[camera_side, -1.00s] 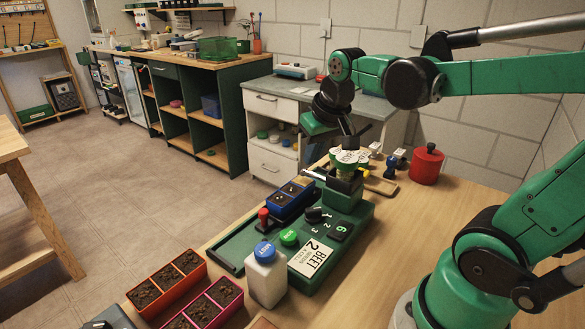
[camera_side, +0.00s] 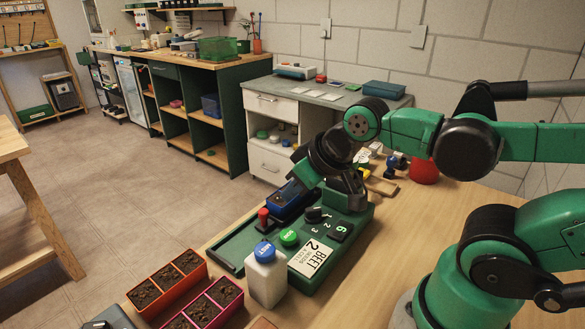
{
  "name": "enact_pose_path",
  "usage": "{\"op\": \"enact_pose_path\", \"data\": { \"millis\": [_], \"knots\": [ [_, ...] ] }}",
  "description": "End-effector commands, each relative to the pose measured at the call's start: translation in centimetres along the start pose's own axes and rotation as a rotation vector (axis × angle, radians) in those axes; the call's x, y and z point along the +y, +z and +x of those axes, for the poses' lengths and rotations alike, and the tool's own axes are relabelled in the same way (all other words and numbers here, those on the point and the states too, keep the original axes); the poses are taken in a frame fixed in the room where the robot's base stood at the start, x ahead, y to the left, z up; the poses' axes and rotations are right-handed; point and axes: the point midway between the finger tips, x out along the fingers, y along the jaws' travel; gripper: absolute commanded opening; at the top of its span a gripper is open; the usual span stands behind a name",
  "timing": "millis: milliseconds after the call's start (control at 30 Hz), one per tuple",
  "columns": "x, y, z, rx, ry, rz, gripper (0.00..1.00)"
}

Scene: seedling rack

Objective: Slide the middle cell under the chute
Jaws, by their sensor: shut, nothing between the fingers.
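The blue cell tray (camera_side: 284,204) sits in the track at the left side of the green seeding machine (camera_side: 232,246). Dark cells show in it; its far end is hidden behind my gripper. The dark green chute block (camera_side: 347,186) stands at the machine's far end, right of the tray, its top partly covered by my gripper. My gripper (camera_side: 303,181) is shut and empty, tilted down to the left at the tray's far end. I cannot tell whether it touches the tray.
A red-handled knob (camera_side: 264,219) stands near the tray's near end. A green button (camera_side: 289,237), a card reading BEET 2 (camera_side: 311,257) and a white bottle (camera_side: 266,281) are nearby. Orange (camera_side: 168,298) and pink (camera_side: 226,312) trays of soil lie in front. A red canister (camera_side: 425,172) is behind.

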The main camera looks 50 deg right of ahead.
Motion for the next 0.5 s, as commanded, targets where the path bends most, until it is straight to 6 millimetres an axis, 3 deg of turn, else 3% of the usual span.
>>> {"op": "enact_pose_path", "data": {
  "millis": [300, 333, 467, 500],
  "knots": [
    [0.01, 0.00, 0.00, 0.000, 0.000, 0.001, 0.00],
    [0.01, 0.00, 0.00, 0.000, 0.000, 0.001, 0.03],
    [0.07, -0.27, 0.03, -0.015, 0.002, 0.019, 0.40],
    [0.12, -0.53, 0.07, -0.029, 0.003, 0.037, 0.42]
  ]
}}
